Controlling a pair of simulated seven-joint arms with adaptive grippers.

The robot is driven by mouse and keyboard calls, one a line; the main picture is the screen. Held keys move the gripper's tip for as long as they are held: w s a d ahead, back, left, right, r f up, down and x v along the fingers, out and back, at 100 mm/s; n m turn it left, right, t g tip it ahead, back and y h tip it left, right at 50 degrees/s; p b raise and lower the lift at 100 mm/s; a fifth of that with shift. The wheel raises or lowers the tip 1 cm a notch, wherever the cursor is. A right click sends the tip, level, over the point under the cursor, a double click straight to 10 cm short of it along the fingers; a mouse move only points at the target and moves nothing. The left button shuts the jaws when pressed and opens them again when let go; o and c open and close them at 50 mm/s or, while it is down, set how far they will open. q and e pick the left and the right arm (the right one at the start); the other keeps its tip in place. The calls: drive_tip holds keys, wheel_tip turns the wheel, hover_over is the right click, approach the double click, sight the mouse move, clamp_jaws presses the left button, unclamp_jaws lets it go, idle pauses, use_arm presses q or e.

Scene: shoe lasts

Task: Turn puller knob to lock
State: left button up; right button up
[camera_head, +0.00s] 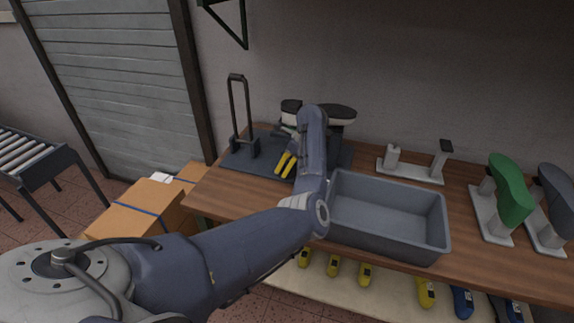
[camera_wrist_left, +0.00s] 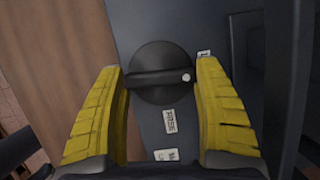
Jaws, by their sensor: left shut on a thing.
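The puller knob (camera_wrist_left: 160,62) is a round black dial with a raised bar across it and a white dot at the bar's right end. My left gripper (camera_wrist_left: 160,72) is shut on the knob, with a yellow finger at each end of the bar. The bar lies nearly level in the wrist view. A white label reading "RAISE" (camera_wrist_left: 169,121) sits below the knob. In the head view my left gripper (camera_head: 287,163) is over the dark puller base (camera_head: 245,158), and the knob is hidden there. My right gripper is not in view.
A tall black handle (camera_head: 239,110) stands at the base's left. A grey bin (camera_head: 435,220) is right of my left forearm. A white stand (camera_head: 410,172), a green last (camera_head: 510,190) and a grey last (camera_head: 558,192) are farther right. Cardboard boxes (camera_head: 145,210) stand left of the bench.

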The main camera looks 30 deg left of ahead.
use_arm(q)
drive_tip(key=shift+s+d+f+n+g, duration=0.1)
drive_tip(key=shift+d+f+n+g, duration=0.2)
drive_tip(key=shift+n, duration=0.4)
drive_tip(key=o, duration=0.9)
drive_tip(key=shift+a, duration=0.1)
drive_tip(key=shift+c, duration=0.2)
drive_tip(key=o, duration=0.4)
drive_tip(key=shift+r, duration=0.1)
drive_tip(key=shift+o, duration=0.2)
drive_tip(key=shift+a+r, duration=0.1)
drive_tip(key=shift+m, duration=0.3)
